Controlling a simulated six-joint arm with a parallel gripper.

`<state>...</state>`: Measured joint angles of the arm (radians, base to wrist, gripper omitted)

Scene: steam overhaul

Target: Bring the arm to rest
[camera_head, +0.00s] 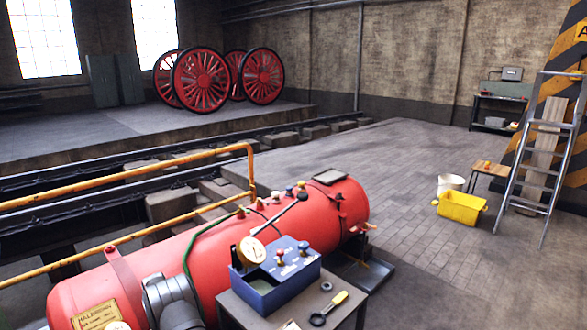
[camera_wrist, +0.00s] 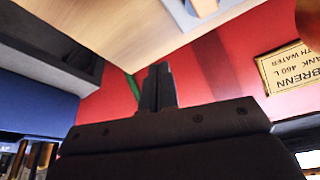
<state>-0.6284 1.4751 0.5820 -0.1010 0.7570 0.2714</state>
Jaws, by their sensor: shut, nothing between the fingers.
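My gripper (camera_wrist: 160,70) shows in the wrist view, its two dark fingers together and empty. Behind it is the red tank (camera_wrist: 225,65) with a brass nameplate (camera_wrist: 287,68), which appears upside down there. The fingers look apart from the tank, but the gap is hard to judge.
A yellow railing (camera_head: 125,175) runs behind the tank. A yellow bucket (camera_head: 460,208) and stepladder (camera_head: 543,150) stand right. The brick floor between is open.

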